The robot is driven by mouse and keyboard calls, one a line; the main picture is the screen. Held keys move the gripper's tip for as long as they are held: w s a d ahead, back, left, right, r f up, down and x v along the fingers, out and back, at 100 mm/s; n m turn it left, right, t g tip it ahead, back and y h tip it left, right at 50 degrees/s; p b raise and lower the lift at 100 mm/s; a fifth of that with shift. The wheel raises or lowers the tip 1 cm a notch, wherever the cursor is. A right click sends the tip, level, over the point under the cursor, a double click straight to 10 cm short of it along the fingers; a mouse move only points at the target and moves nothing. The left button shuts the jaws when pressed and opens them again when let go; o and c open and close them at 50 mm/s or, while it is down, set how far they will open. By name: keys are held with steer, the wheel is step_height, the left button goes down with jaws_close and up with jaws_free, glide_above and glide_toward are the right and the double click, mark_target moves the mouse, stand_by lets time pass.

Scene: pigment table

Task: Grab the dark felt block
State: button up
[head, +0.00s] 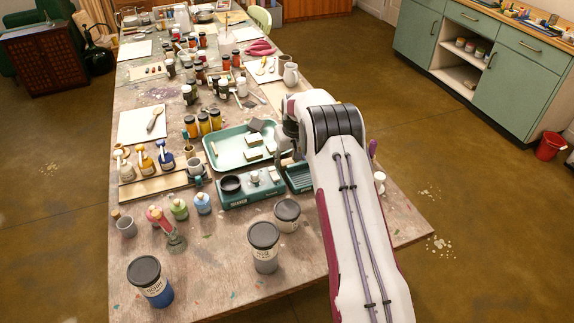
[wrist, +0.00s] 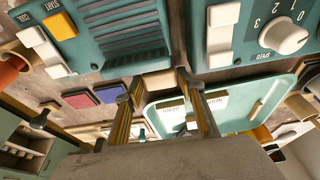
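A dark grey block (head: 256,125), which looks like the felt block, lies at the back right of the green tray (head: 212,150) in the head view. Pale blocks (head: 252,153) lie nearer the tray's front. In the wrist view the tray (wrist: 252,98) shows beyond my fingers with labelled pale blocks (wrist: 214,101); I cannot make out the dark block there. My gripper (wrist: 160,80) is open, its two fingers apart, with nothing seen held between them.
A teal device with a knob (head: 252,189) stands in front of the tray, and a ribbed teal unit (head: 299,176) is beside it under my arm. Jars (head: 204,122) stand left of the tray. A white mug (head: 290,74) stands behind.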

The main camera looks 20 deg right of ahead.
mark_target(287, 162)
steer(key=c, duration=0.6)
step_height(287, 162, up, 10)
stand_by(0.8)
stand_by(0.4)
